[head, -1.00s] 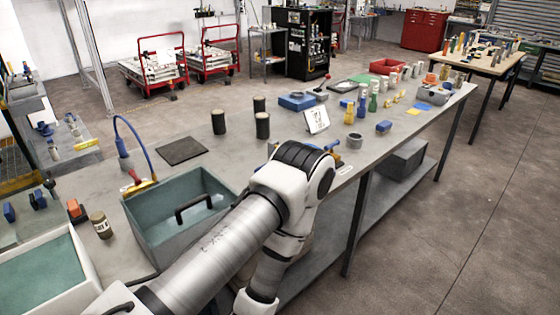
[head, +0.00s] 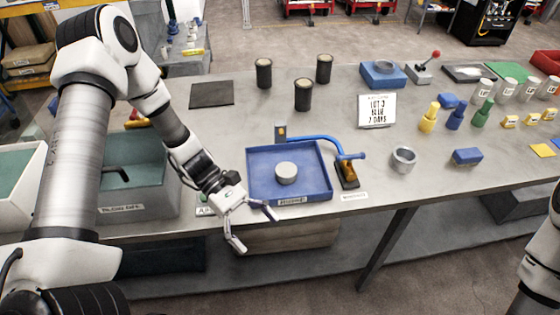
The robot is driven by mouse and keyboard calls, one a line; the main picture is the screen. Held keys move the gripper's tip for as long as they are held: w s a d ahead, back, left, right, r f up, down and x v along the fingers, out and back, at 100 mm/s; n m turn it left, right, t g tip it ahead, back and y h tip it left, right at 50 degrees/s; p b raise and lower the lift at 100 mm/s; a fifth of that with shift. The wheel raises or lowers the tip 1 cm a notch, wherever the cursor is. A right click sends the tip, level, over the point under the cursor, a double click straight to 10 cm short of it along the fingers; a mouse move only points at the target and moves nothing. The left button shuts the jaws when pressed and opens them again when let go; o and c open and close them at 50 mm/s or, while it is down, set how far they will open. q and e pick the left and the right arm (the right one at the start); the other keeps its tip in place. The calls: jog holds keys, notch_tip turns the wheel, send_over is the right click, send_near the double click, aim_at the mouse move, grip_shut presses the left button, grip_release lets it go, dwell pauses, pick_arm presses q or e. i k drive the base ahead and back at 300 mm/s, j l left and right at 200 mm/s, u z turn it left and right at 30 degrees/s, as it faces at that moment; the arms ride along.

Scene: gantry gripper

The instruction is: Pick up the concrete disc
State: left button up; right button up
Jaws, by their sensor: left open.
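The concrete disc (head: 286,172) is a short light-grey cylinder. My left gripper (head: 255,228) is open and empty. It is at the bench's front edge, just left of and below the tray, apart from the disc. Part of my right arm (head: 541,262) shows at the right edge of the head view; its gripper is out of view.
A blue-handled tool (head: 347,172) stands against the tray's right side. Dark cylinders (head: 303,94) and a sign (head: 377,110) stand behind the tray. A teal-lined bin (head: 140,185) is at left.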

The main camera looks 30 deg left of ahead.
aim_at(286, 173)
jog(key=i+j, duration=0.65)
jog(key=i, duration=0.1)
